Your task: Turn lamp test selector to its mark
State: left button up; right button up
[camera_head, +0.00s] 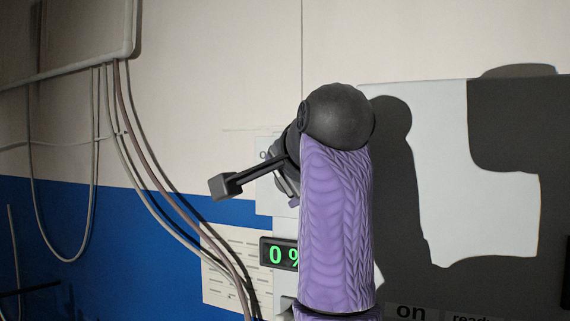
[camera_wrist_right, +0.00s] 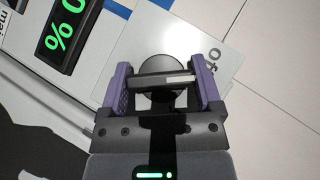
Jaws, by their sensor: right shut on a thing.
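The lamp test selector (camera_wrist_right: 160,65) is a round dark knob with a bar across it, in the wrist view. The bar carries a pale stripe. It sits on a light plate (camera_wrist_right: 205,88) with small lettering on its right part that I cannot read fully. My right gripper (camera_wrist_right: 163,78) has its purple fingers at the two ends of the bar, shut on it. In the head view my right gripper (camera_head: 291,190) is mostly hidden behind my purple forearm, and the selector is hidden there. The plate's edge shows left of the arm (camera_head: 266,185). My left gripper is out of view.
A green-digit display (camera_head: 279,254) reads 0 % beside a printed sheet (camera_head: 230,265). Cables (camera_head: 150,190) hang on the wall at left. A grey panel (camera_head: 440,130) with my arm's shadow on it stands at right.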

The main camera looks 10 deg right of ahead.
jog(key=shift+n+g+h+p, duration=0.4)
jog(key=shift+g+p, duration=0.1)
jog(key=shift+g, duration=0.1)
jog(key=shift+f, duration=0.1)
jog(key=o, duration=1)
jog(key=shift+o, duration=0.2)
jog(key=b+v, duration=0.6)
jog(key=v, duration=0.4)
jog(key=shift+b, duration=0.4)
